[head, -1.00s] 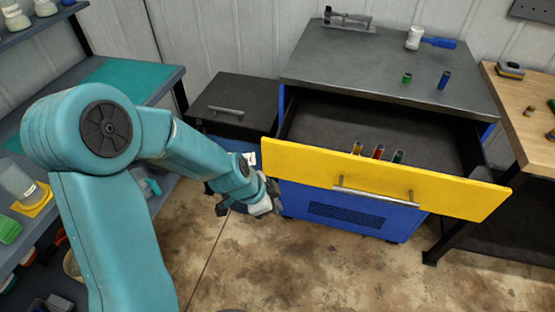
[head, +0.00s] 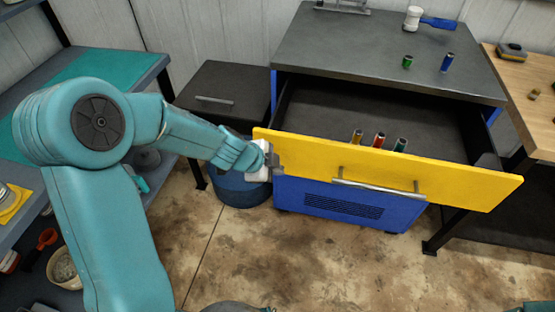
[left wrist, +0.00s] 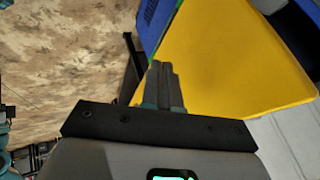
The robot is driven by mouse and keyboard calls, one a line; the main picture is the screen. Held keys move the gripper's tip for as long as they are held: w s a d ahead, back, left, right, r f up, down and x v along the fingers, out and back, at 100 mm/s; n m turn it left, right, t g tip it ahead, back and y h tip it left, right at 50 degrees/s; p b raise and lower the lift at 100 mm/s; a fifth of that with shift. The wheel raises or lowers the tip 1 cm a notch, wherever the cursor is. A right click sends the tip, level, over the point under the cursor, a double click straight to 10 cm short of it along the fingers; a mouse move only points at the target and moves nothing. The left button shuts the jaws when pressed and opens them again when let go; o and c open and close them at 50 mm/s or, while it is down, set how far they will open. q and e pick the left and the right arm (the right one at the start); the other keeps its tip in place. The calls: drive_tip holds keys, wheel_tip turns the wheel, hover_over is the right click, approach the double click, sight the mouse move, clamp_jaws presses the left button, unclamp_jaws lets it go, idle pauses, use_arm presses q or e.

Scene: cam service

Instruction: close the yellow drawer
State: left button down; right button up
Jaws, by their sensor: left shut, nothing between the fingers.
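The yellow drawer (head: 330,165) stands open, pulled out of the blue cabinet (head: 345,207), with a grey bar handle (head: 378,188) on its front. Several small coloured cylinders, one of them red (head: 379,141), stand inside it behind the front. My left gripper (head: 276,162) is shut and empty at the left end of the yellow front. In the left wrist view the shut fingers (left wrist: 160,68) overlap the yellow panel (left wrist: 230,65); I cannot tell whether they touch it. My right gripper is not in view.
A hammer with a blue handle (head: 440,23) and two small cylinders lie or stand on the grey cabinet top (head: 350,45). A dark cabinet (head: 225,85) and a blue bin (head: 236,190) are at the left. A wooden table (head: 530,100) is at the right. The floor in front is clear.

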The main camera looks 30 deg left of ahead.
sight(288, 162)
use_arm(q)
drive_tip(key=w, duration=0.1)
drive_tip(key=w+p, duration=0.1)
drive_tip(key=w+a, duration=0.1)
drive_tip(key=shift+w+a+r, duration=0.1)
drive_tip(key=shift+w+r, duration=0.05)
drive_tip(key=shift+r, duration=0.1)
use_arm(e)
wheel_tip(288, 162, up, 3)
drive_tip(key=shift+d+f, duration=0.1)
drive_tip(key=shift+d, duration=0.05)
use_arm(q)
drive_tip(key=shift+r, duration=0.1)
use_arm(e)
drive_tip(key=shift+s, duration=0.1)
